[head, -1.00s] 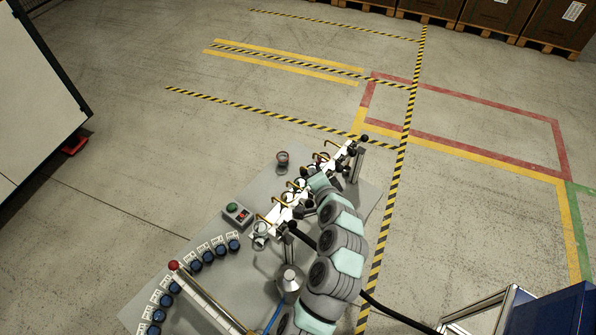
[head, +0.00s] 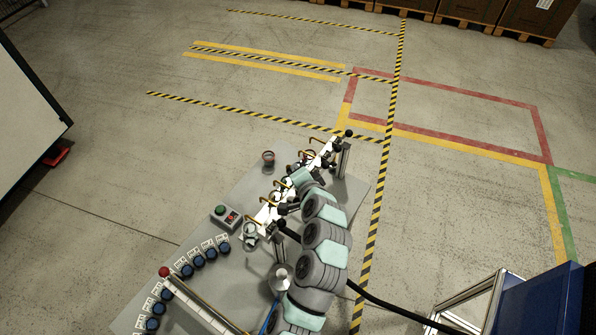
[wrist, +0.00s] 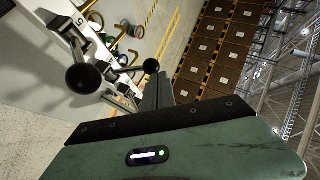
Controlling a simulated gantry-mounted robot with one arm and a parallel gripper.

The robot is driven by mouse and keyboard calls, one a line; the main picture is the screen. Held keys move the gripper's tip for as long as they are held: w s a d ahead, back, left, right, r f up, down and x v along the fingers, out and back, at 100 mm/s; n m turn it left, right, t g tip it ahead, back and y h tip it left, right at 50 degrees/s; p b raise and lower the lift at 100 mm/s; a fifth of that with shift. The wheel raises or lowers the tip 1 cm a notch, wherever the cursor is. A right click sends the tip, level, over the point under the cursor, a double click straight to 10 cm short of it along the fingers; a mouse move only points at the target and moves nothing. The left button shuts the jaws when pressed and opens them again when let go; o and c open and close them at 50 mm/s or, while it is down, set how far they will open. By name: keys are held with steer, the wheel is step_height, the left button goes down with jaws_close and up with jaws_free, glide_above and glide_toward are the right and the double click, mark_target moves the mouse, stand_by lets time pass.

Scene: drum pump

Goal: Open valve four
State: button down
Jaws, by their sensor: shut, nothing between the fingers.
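A white valve manifold (head: 265,214) stands on the grey bench, with several brass loops and black-knobbed levers along it. In the wrist view, a large black ball knob (wrist: 84,79) on a lever is at left, near a label "5" (wrist: 80,20) on the manifold. A second, smaller-looking black knob (wrist: 151,65) on a metal lever is farther right. My gripper (wrist: 160,88) is shut and empty, its fingertips appearing just below that second knob; contact cannot be told. No label four is readable. My arm hides part of the manifold in the head view.
The bench (head: 222,265) holds a button box (head: 226,216), a round red-topped item (head: 268,158) and a curved row of blue knobs (head: 198,261) with tags. A red-ended rail (head: 200,303) is in front. A blue cabinet (head: 540,305) stands at right.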

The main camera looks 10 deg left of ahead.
steer(key=s+d+r+b, duration=0.2)
steer(key=s+d+r, duration=0.4)
steer(key=r, duration=0.3)
steer(key=shift+s, duration=0.6)
steer(key=shift+r, duration=0.1)
